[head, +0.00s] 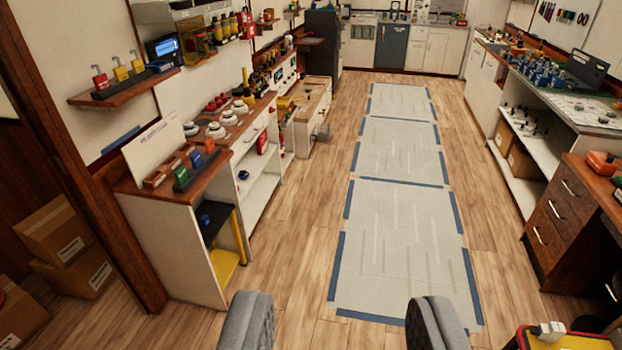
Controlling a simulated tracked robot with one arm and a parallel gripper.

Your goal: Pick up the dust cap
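I cannot make out a dust cap for certain in the head view. Many small parts stand on the left counter (135,187) and on the right bench (585,112), too small to name surely. A small dark blue round item (243,174) sits on the white shelf under the left counter; I cannot tell what it is. My gripper (340,312) shows at the bottom edge, its two grey padded fingers wide apart. Only floor shows between them, and it touches nothing that I can see.
A wood floor with taped pale mats (395,240) runs clear down the middle to white cabinets (437,50) at the back. Cardboard boxes (52,230) stand at the left. A dark wooden drawer unit (565,215) and a yellow-edged red container (570,340) stand at the right.

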